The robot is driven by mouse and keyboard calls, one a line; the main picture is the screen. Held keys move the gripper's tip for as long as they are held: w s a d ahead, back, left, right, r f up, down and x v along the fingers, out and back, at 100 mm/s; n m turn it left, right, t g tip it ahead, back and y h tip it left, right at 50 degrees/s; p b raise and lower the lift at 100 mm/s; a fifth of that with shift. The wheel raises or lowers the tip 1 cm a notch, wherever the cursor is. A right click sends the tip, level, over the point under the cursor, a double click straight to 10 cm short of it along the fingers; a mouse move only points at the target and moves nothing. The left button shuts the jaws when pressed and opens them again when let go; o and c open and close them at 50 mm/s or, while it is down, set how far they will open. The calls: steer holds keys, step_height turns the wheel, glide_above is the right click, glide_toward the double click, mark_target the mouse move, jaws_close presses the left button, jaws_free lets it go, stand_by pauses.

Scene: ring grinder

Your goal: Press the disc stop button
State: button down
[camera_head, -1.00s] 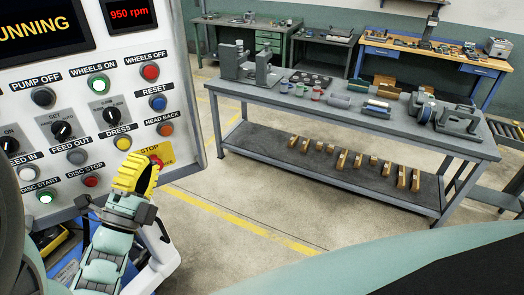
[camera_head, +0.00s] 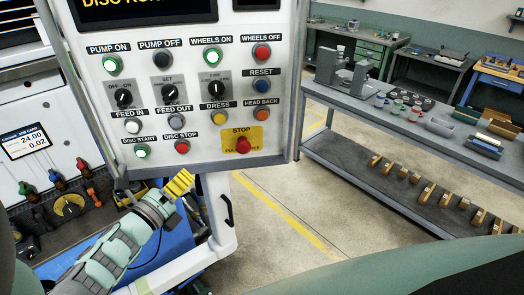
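The disc stop button (camera_head: 182,147) is a red round button low on the white control panel (camera_head: 197,70), under its "DISC STOP" label. To its left is the lit green disc start button (camera_head: 142,152). My gripper (camera_head: 188,181) has yellow fingers and is below the panel's lower edge, a little under the disc stop button and apart from it in the picture. The fingers overlap in this view, so I cannot tell whether they are open or shut. Nothing is seen in them.
A red emergency stop (camera_head: 243,145) on a yellow plate is right of the disc stop button. The feed out button (camera_head: 174,121) is just above. A white bent support arm (camera_head: 222,215) stands right of my gripper. A grey workbench (camera_head: 400,170) is behind, with open floor between.

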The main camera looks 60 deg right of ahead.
mark_target(182, 148)
steer(key=w+d+b, duration=0.1)
steer(key=w+d, duration=0.5)
steer(key=shift+d+b, duration=0.2)
steer(key=shift+b, duration=0.15)
stand_by(0.4)
